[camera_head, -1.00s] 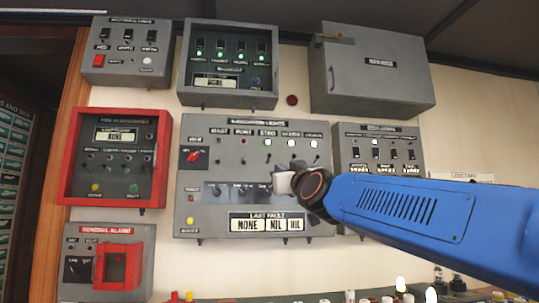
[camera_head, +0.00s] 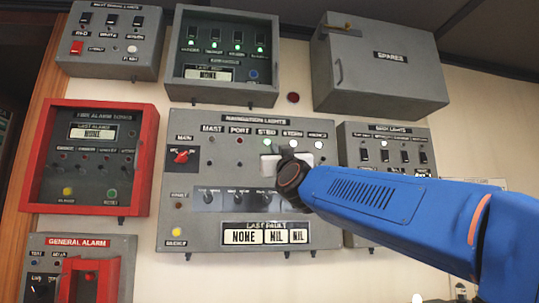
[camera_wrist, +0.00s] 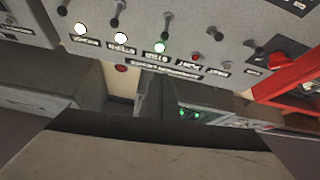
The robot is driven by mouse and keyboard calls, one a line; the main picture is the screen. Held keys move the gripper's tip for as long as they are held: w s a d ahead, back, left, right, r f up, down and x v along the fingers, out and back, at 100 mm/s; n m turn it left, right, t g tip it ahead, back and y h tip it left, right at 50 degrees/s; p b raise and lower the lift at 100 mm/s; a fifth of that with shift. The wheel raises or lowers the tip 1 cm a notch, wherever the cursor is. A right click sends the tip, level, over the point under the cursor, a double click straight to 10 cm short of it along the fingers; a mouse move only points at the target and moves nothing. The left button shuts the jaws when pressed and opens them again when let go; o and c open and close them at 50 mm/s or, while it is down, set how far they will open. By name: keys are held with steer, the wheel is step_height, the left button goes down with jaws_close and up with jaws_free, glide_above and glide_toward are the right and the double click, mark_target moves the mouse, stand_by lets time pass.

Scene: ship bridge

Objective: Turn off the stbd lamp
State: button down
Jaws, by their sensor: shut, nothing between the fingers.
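The navigation lights panel (camera_head: 190,215) is a grey box in the middle of the head view. My gripper (camera_head: 286,160) is shut and empty, in front of the panel just below the stbd and stern lamps. I cannot tell whether it touches a switch.
The lit stern lamp (camera_wrist: 120,38) and its switch (camera_wrist: 116,14) are close beside the stbd ones. The unlit port lamp (camera_head: 239,141) is on the other side. A red fire alarm box (camera_head: 146,160), a deck lights panel (camera_head: 350,150) and a spares cabinet (camera_head: 380,75) surround the panel.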

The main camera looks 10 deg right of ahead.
steer(key=x, duration=1)
steer(key=shift+w+d+f, duration=0.1)
steer(key=shift+w+f, duration=0.05)
steer(key=shift+f, duration=0.5)
steer(key=shift+w+d+f, duration=0.1)
steer(key=shift+w+f, duration=0.05)
steer(key=shift+f, duration=0.5)
steer(key=shift+w+d+f, duration=0.1)
steer(key=shift+w+f, duration=0.05)
steer(key=shift+f, duration=0.5)
